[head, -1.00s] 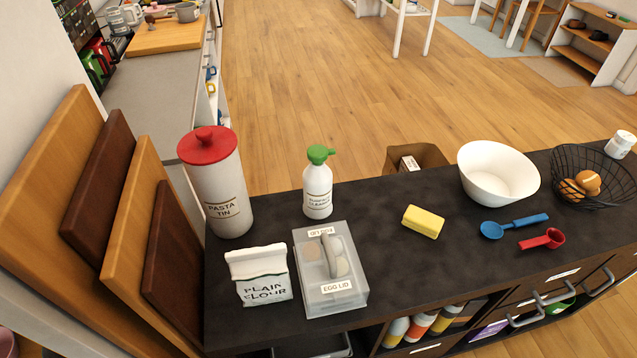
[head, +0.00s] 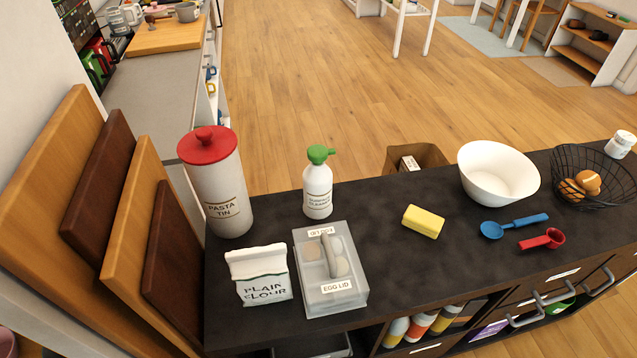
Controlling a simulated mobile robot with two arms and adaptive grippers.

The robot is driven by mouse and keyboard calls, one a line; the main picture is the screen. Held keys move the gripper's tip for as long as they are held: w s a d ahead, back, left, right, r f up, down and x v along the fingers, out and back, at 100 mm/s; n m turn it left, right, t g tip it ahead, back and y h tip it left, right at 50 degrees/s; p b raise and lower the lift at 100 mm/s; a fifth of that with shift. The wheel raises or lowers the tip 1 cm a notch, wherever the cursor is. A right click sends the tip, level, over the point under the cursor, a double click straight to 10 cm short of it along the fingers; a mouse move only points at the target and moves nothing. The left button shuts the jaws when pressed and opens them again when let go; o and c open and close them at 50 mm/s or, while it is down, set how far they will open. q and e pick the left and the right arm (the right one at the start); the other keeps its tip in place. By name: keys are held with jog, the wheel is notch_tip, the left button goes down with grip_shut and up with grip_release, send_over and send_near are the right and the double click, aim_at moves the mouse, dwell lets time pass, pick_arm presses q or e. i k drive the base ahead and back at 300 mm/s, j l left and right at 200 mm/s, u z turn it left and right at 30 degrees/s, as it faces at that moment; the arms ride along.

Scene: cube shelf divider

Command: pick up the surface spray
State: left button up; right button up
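The surface spray (head: 318,192) is a white bottle with a green spray head and a printed label. It stands upright on the dark worktop (head: 390,265) in the head view, near the far edge. It is right of the pasta tin (head: 219,190) and behind the clear egg box (head: 333,287). Nothing hides it and nothing is touching it that I can see. Neither of my grippers shows in the view.
A plain flour bag (head: 261,275) stands at the front left. A yellow block (head: 423,222), white bowl (head: 497,172), blue spoon (head: 515,226), red scoop (head: 541,240) and wire basket (head: 593,200) are to the right. Wooden boards (head: 130,220) lean at the left.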

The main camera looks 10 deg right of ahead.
aim_at(317, 180)
jog(key=k+l+z, duration=0.1)
jog(key=l, duration=0.65)
jog(key=k+l+z, duration=0.1)
jog(key=l, duration=0.65)
jog(key=k+l+z, duration=0.1)
jog(key=l, duration=0.65)
